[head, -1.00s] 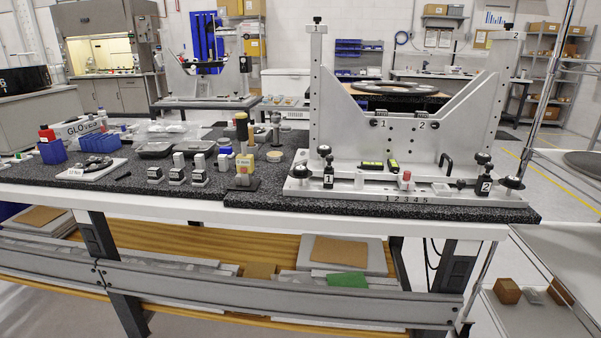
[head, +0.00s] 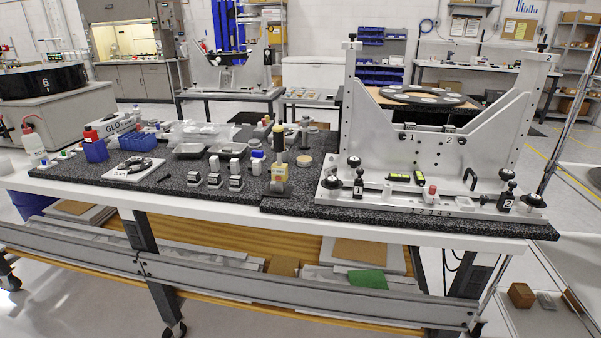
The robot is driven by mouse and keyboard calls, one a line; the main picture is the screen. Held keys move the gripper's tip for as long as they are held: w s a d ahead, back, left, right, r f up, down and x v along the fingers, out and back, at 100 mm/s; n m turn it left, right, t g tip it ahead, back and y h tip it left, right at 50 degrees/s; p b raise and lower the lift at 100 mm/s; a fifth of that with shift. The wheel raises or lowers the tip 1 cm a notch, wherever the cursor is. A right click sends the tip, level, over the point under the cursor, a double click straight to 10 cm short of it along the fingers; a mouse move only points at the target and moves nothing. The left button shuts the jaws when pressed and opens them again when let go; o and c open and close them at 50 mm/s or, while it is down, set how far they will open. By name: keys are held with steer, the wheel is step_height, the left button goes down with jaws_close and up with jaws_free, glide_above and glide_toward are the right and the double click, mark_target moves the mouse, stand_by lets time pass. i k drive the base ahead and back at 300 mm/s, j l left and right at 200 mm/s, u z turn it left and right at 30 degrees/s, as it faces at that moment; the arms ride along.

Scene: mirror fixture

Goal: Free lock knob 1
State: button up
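The grey metal mirror fixture (head: 440,170) stands on the right half of the bench. At its front left, a black block labelled 1 (head: 358,187) sits on the base beside a round black knob (head: 330,182), with a black ball-topped knob (head: 354,161) just above. A small black knob (head: 402,137) sits by the plate's number 1. Another black knob (head: 352,37) tops the left post, also labelled 1. I cannot tell which of these is lock knob 1, or whether any is tight. A block labelled 2 (head: 507,198) is at the front right. My gripper is not in view.
The black speckled bench top (head: 290,205) holds stamp-like blocks (head: 214,180), a yellow-and-black upright tool (head: 279,165), dark trays (head: 190,150), a blue rack (head: 95,150) and bottles left of the fixture. A grey rail (head: 250,283) runs below the bench front.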

mark_target(331, 183)
steer(key=i+l+u, duration=0.15)
steer(key=u, duration=0.3)
steer(key=i+l+u, duration=0.2)
steer(key=u, duration=0.25)
